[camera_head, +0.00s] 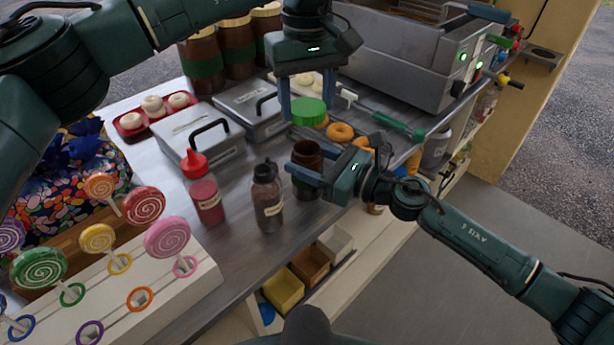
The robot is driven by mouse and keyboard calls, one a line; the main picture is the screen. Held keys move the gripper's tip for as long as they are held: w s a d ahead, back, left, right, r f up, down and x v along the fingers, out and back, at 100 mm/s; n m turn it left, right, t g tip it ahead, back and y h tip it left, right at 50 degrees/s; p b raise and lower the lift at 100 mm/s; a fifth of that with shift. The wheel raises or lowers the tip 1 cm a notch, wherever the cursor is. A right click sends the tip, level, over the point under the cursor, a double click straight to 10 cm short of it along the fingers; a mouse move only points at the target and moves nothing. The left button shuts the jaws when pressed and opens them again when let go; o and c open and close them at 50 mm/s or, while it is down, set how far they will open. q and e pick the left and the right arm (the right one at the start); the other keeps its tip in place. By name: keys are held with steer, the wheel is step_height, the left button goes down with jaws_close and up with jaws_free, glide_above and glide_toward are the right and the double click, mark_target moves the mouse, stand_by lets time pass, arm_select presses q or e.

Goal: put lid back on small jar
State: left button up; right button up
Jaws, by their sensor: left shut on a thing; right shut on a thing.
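The green lid (308,108) is held level between the fingers of my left gripper (305,104), which is shut on it. The small jar (308,156) is brown and open at the top, standing upright at the counter's front edge below the lid. A clear gap shows between lid and jar rim. My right gripper (312,178) comes in from the right and is shut on the jar's body. Its fingers hide part of the jar's middle, and I cannot tell whether the jar's base touches the counter.
A red sauce bottle (207,198) and a dark-capped brown bottle (268,196) stand left of the jar. Metal boxes (202,138), donuts (341,131) and a fryer (415,60) lie behind. Lollipops (167,238) stand in a white rack at the front left.

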steer(key=c, duration=0.7)
arm_select(q)
glide_above(307, 148)
steer(key=shift+f, duration=2.5)
steer(key=shift+f, duration=0.9)
steer(key=shift+f, duration=0.6)
arm_select(e)
jaws_close()
arm_select(q)
steer(key=m, duration=0.6)
steer(key=shift+m, duration=0.3)
steer(key=m, duration=0.7)
